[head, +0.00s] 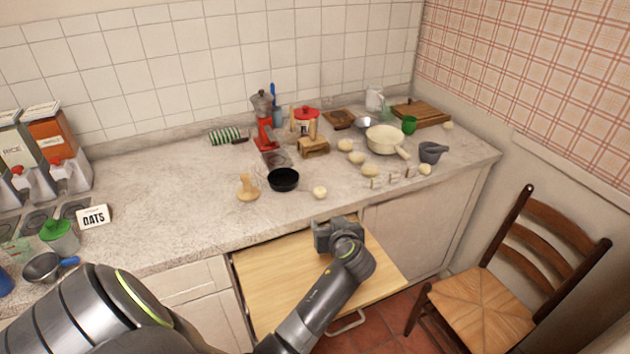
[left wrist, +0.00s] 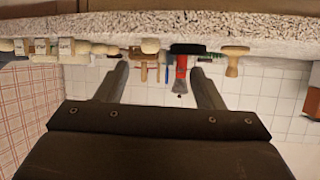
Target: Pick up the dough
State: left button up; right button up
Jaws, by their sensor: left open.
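Several pale, rounded dough pieces lie on the counter. One dough ball (head: 320,192) is near the front edge, nearest my gripper; others, such as this dough piece (head: 370,170), lie further right. In the left wrist view, which is upside down, a pale dough ball (left wrist: 150,46) shows at the counter edge between the fingers. My left gripper (head: 335,222) is in front of the counter edge, above the pulled-out wooden board; it also shows in the left wrist view (left wrist: 160,78), fingers apart with nothing between them. My right gripper is not in view.
A cream pan (head: 384,140), grey mortar (head: 432,152) and small cards are right. The wooden board (head: 270,280) juts out below; a chair (head: 500,300) stands right.

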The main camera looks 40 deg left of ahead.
aim_at(320, 192)
jog(key=i+j, duration=0.15)
jog(key=j, duration=0.2)
jog(key=i+j+z, duration=0.1)
jog(key=j, duration=0.3)
jog(key=i+j+z, duration=0.1)
jog(key=j, duration=0.25)
jog(key=i, duration=0.05)
